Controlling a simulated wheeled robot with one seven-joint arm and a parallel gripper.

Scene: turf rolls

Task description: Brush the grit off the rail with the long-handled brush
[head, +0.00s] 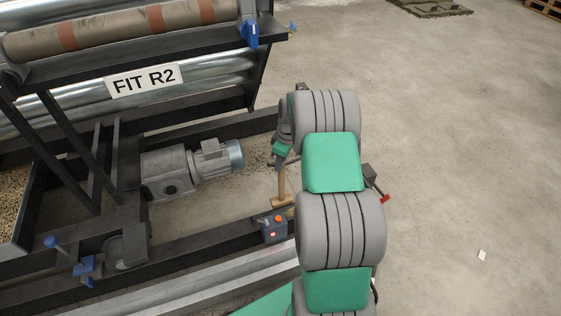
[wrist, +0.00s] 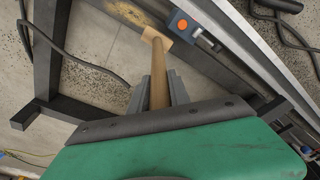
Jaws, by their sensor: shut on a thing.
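My gripper (head: 279,163) is shut on the wooden handle of the brush (head: 282,185), which hangs head down beside the machine frame. In the wrist view the grey fingers (wrist: 161,92) flank the handle (wrist: 158,72), and the pale wooden head (wrist: 156,38) is at its far end. The dark rail (head: 190,243) runs along the front of the machine. A tan patch that looks like grit (wrist: 131,13) lies on it, close to the brush head. Whether the bristles touch the rail cannot be told.
A control box (head: 273,228) with an orange button stands on the rail near the brush head. A grey motor (head: 195,165) is left of my gripper. Silver bars (head: 190,283) run in front. A black cable (wrist: 75,65) shows in the wrist view. The floor at right is mostly clear.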

